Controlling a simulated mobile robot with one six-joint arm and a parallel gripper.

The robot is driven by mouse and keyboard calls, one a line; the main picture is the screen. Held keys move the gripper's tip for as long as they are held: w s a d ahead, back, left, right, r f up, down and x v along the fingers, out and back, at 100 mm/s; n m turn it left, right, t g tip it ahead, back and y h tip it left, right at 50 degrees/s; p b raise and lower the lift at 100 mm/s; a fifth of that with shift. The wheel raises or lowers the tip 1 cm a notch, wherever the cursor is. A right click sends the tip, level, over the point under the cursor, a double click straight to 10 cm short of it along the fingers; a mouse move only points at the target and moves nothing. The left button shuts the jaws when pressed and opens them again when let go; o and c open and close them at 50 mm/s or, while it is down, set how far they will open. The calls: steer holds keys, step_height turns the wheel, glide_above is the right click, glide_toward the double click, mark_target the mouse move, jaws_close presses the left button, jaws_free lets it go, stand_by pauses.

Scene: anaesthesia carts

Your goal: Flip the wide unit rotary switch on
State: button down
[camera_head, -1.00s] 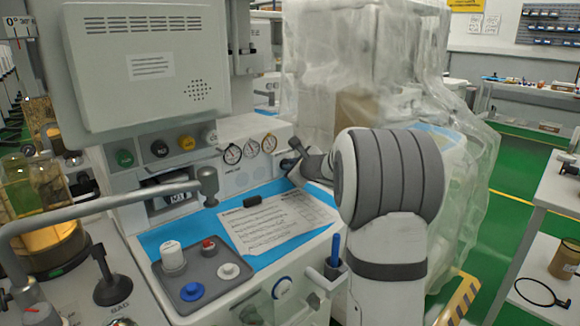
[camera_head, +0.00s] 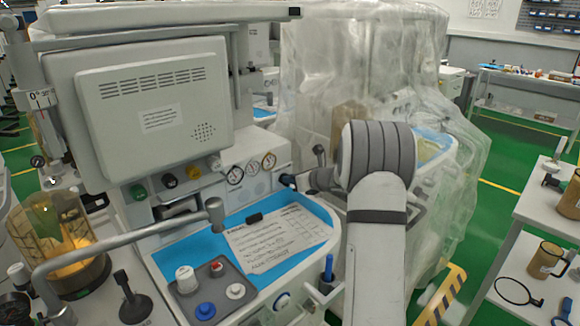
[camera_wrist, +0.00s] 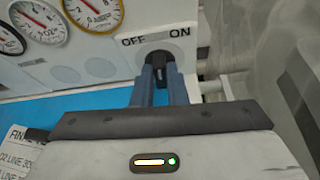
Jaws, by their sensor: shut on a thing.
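The rotary switch (camera_wrist: 157,60) is a dark knob on a round grey plate in the cart's white front panel. The word OFF is printed to its left and ON to its right in the wrist view. My gripper (camera_wrist: 158,78) has its two blue-grey fingers on either side of the knob, shut on it. The knob looks roughly upright in that view, between the two words; its lower part is hidden by the fingers. In the head view my gripper (camera_head: 292,181) is at the panel's right end, and the switch is mostly hidden.
Several round gauges (camera_head: 252,167) sit left of the switch. Below is a blue worktop (camera_head: 220,235) with a printed sheet (camera_head: 278,238). A plastic-draped unit (camera_head: 330,70) stands close behind my arm. Green floor (camera_head: 500,200) is open to the right.

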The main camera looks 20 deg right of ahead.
steer(key=m+y+p, duration=0.1)
steer(key=p, duration=0.1)
steer(key=m+p, duration=0.1)
steer(key=p, duration=0.1)
steer(key=shift+d+g+y, duration=0.2)
steer(key=shift+g+y, duration=0.1)
steer(key=shift+y, duration=0.1)
steer(key=shift+w+d+f+m+y+p, duration=0.1)
steer(key=shift+f+m+y+p, duration=0.15)
steer(key=shift+m+p, duration=0.35)
steer(key=shift+d+f+m+y+p, duration=0.1)
steer(key=shift+m+y+p, duration=0.25)
steer(key=shift+p, duration=0.3)
steer(key=shift+a, duration=0.1)
steer(key=c, duration=1.5)
jaws_free()
steer(key=shift+o, duration=0.3)
steer(key=shift+r, duration=0.1)
steer(key=shift+d+r, duration=0.1)
steer(key=shift+d, duration=0.15)
steer(key=v, duration=0.7)
steer(key=shift+s+r, duration=0.1)
steer(key=shift+s, duration=0.2)
